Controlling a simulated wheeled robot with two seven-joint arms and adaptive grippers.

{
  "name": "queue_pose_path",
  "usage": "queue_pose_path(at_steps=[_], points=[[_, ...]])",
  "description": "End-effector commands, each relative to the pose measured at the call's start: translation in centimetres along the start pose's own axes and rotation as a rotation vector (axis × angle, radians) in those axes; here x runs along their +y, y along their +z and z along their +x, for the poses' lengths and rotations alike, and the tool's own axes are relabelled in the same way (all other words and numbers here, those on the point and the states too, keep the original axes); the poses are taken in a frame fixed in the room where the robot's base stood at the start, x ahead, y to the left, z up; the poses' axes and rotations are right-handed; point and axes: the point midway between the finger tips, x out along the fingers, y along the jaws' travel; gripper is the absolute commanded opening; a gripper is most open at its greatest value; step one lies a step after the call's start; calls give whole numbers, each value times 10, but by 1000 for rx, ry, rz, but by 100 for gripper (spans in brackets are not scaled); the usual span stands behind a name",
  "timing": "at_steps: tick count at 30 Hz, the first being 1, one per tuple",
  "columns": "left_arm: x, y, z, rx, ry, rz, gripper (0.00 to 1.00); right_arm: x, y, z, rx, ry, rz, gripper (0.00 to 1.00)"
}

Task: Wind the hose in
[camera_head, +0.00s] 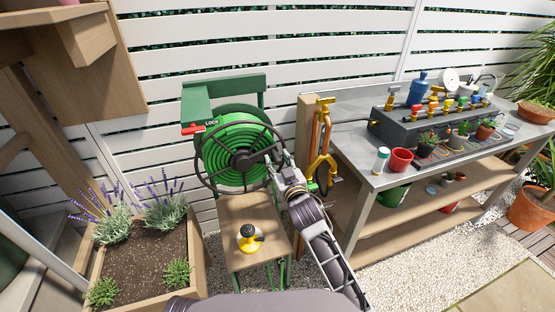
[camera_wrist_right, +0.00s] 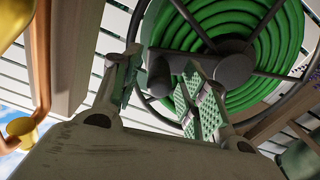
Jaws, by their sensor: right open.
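The hose reel (camera_head: 240,158) has green hose (camera_head: 222,148) coiled on its drum behind a dark spoked wheel. It also fills the upper part of the right wrist view (camera_wrist_right: 235,68). A red lever (camera_head: 190,129) marked LOCK is at the reel's upper left. My right gripper (camera_head: 273,158) is at the wheel's right side. In the right wrist view its fingers (camera_wrist_right: 162,85) are open with green pads, and a dark knob (camera_wrist_right: 160,76) shows between them; I cannot tell whether they touch it. A yellow and black nozzle (camera_head: 249,238) stands on the wooden shelf (camera_head: 270,215) below the reel. My left gripper is not in view.
A copper pipe with brass taps (camera_head: 321,165) rises right of my arm, close to it. A grey workbench (camera_head: 350,148) with pots stands further right. A lavender planter (camera_head: 140,265) is at the lower left. Gravel (camera_head: 405,270) lies clear in front of the bench.

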Motion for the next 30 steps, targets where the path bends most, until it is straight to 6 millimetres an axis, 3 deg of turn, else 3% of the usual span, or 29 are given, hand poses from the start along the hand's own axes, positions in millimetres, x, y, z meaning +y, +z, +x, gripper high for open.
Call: queue_pose_path(at_steps=[11,21,30], points=[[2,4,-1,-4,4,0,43,-1,0,0,0,0,0,43],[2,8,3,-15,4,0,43,-1,0,0,0,0,0,2],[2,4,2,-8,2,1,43,-1,0,0,0,0,0,0]])
